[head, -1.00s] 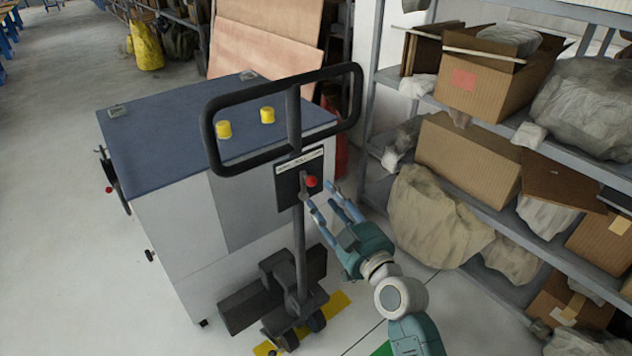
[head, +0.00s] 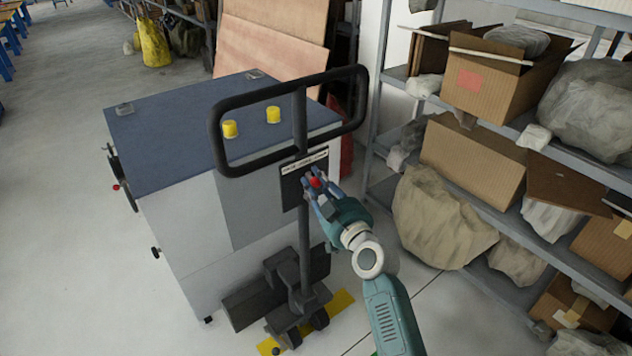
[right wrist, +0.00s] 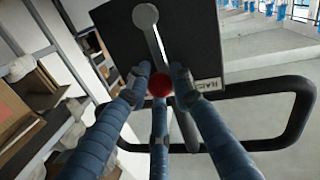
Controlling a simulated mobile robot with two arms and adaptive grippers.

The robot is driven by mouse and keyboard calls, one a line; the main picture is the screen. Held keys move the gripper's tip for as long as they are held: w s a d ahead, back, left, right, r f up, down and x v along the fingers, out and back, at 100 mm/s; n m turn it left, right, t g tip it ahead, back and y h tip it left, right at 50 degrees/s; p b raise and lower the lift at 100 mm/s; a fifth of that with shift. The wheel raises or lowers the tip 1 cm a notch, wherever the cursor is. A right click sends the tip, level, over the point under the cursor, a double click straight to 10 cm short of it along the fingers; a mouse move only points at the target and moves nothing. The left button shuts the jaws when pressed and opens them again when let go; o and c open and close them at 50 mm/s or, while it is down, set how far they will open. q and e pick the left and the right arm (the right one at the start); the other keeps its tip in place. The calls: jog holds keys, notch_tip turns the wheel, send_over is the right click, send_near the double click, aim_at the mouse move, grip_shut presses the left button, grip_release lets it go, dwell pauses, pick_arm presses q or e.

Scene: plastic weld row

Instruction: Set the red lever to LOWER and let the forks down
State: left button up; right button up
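The pallet truck has a black loop handle (head: 356,118), which also shows in the right wrist view (right wrist: 285,140). Below the loop is a dark plate (head: 291,193) with a white label strip (head: 304,163). The red lever knob (head: 316,182) is at the end of a short grey lever (right wrist: 152,42) in the right wrist view. My right gripper (right wrist: 159,80) has its blue fingers around the knob, two beside it and one below; I cannot tell whether they press on it. The forks are mostly hidden at the cabinet's base. My left gripper is out of view.
A large grey cabinet (head: 190,215) with a blue top and two yellow caps stands behind the handle. Shelves with cardboard boxes (head: 470,165) and bagged goods stand close on the right. Open floor (head: 60,200) lies to the left.

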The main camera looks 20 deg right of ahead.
grip_shut()
